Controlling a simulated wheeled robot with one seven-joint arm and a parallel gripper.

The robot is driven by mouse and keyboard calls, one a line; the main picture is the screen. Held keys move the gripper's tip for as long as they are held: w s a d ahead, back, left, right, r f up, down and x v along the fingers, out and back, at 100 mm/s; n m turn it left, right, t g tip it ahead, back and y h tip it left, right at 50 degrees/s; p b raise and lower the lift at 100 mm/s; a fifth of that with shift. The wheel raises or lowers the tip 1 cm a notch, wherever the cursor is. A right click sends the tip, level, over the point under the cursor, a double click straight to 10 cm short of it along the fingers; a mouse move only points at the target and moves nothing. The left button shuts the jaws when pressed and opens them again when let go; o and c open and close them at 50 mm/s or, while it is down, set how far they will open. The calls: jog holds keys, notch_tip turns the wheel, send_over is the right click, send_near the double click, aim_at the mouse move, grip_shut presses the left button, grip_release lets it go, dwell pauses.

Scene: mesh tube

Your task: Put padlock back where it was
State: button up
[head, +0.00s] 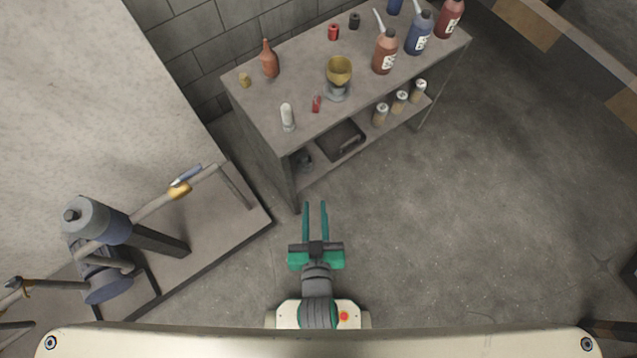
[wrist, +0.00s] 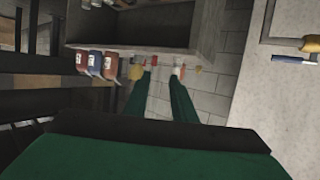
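I cannot pick out a padlock with certainty. A small red object (head: 316,103) lies on the bench top near its front edge, too small to identify. A small yellowish object (head: 245,80) stands at the bench's left back corner, also unclear. My gripper (head: 315,207) is in front of the bench, short of its near corner. Its two green fingers are apart with nothing seen between them. In the wrist view the fingers (wrist: 163,72) also show apart, pointing toward the bench and grey block wall.
The workbench (head: 270,110) holds several bottles, a yellow bowl on a stand (head: 339,70) and a white tube (head: 287,115). Jars and a dark tray (head: 340,140) sit on its lower shelf. Pipework with a grey pump (head: 95,220) stands left. Floor (head: 480,220) at right is clear.

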jog(key=s+d+r+t, duration=0.1)
jog(key=s+r, duration=0.5)
jog(key=s, duration=0.6)
jog(key=shift+r+m+h, duration=0.3)
jog(key=shift+r+m, duration=0.05)
jog(key=shift+m, duration=0.05)
